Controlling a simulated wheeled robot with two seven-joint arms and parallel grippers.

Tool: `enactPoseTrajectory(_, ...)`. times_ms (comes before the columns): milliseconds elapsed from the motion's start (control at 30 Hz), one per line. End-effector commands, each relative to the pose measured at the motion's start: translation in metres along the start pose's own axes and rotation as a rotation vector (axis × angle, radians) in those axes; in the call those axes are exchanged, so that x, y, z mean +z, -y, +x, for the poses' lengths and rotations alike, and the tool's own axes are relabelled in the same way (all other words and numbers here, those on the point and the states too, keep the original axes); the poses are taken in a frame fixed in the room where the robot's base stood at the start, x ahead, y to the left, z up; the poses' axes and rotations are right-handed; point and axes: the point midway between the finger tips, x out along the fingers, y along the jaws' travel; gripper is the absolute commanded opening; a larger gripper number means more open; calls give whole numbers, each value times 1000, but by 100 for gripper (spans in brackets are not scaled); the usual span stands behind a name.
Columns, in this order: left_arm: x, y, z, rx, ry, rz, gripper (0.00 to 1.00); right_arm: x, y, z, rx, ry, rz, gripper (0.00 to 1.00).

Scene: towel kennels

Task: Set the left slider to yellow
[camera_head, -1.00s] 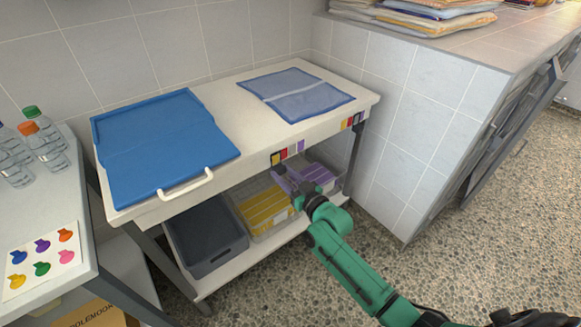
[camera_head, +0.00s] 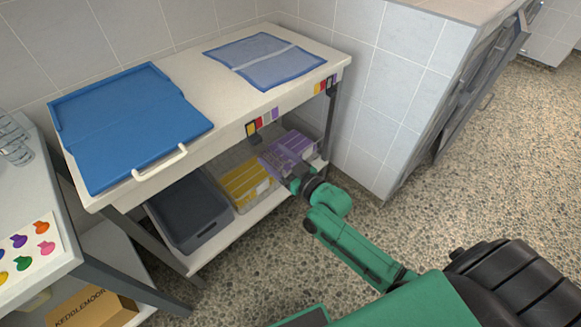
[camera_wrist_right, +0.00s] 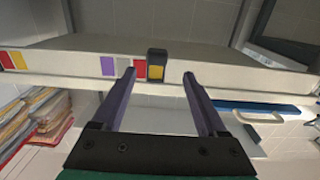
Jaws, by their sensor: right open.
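The left slider (camera_head: 250,129) is a small black frame on the front edge of the white table, at the left end of its colour strip. In the right wrist view, the slider (camera_wrist_right: 157,60) sits over the yellow patch, which shows through it. Red, pale grey and purple patches lie beside it. My right gripper (camera_head: 271,166) is open and empty, below and in front of the strip. In the right wrist view, the open fingers (camera_wrist_right: 158,77) stand either side of the slider's line of sight, apart from it. My left gripper is not in view.
A second colour strip (camera_head: 322,86) is at the table's right end.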

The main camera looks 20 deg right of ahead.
Motion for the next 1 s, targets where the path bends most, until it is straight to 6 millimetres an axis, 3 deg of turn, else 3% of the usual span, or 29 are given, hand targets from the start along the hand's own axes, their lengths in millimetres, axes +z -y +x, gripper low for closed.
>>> enactPoseTrajectory(100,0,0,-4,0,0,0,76,1,1,-37,-1,6,0,75)
enactPoseTrajectory(300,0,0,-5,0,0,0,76,1,1,-74,-1,3,1,75)
enactPoseTrajectory(867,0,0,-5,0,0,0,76,1,1,-80,0,2,0,75)
enactPoseTrajectory(933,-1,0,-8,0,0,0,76,8,-3,-81,9,26,-2,75)
enactPoseTrajectory(1000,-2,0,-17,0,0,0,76,32,-12,-86,35,100,-6,75)
